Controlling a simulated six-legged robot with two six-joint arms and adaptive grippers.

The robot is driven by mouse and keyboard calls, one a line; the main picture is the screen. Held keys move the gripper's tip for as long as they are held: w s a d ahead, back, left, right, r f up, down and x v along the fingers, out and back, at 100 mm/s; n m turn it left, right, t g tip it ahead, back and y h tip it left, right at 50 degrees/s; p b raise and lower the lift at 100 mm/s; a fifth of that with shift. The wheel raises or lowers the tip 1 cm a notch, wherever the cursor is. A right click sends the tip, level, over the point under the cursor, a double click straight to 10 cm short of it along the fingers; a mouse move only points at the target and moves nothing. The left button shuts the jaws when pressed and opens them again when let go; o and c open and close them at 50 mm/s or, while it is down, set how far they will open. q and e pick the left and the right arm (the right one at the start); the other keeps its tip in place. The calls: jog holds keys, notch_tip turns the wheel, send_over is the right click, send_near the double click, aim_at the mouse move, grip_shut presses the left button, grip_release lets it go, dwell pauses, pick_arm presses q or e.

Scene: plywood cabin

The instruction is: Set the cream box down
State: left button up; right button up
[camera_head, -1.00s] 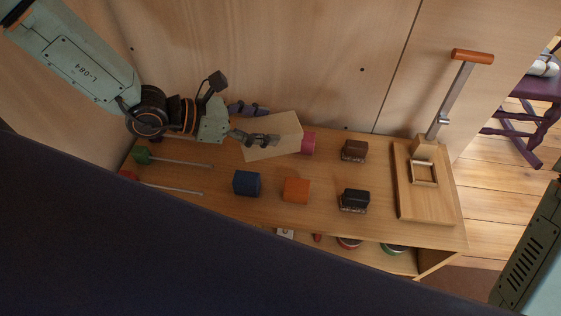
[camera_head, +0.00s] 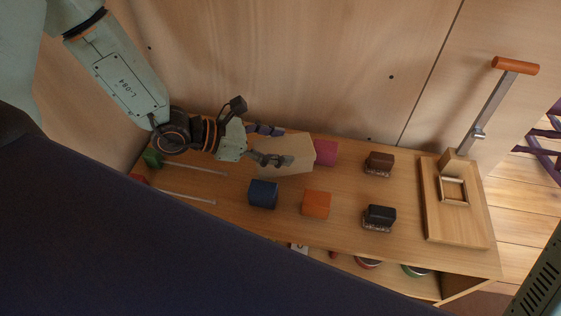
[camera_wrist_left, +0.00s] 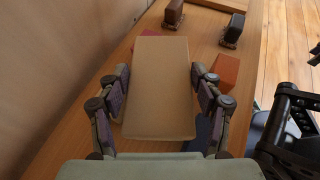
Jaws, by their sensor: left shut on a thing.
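The cream box (camera_head: 296,160) is a pale tan block at the back left of the wooden bench. My left gripper (camera_head: 268,145) is shut on it, with one finger on the near side and one on the far side. In the left wrist view the cream box (camera_wrist_left: 159,85) lies between the two fingers of my left gripper (camera_wrist_left: 160,98). It hides part of the bench below, and I cannot tell whether its underside touches the top.
On the bench top (camera_head: 340,225) are a blue block (camera_head: 263,194), an orange block (camera_head: 316,204), a magenta block (camera_head: 326,152) close beside the cream box, and brown (camera_head: 379,162) and black (camera_head: 380,215) stamps. A lever press (camera_head: 455,200) stands at right. A shelf lies below.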

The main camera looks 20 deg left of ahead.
pick_arm(q)
jog(key=shift+w+f, duration=0.1)
jog(key=shift+f, duration=0.25)
notch_tip(320, 180, down, 3)
jog(key=shift+d+r+b, duration=0.1)
jog(key=shift+b, duration=0.7)
jog(key=shift+f, duration=0.35)
jog(key=shift+f+b, duration=0.1)
jog(key=shift+b, duration=0.2)
jog(key=o, duration=1.3)
jog(key=shift+c, duration=0.2)
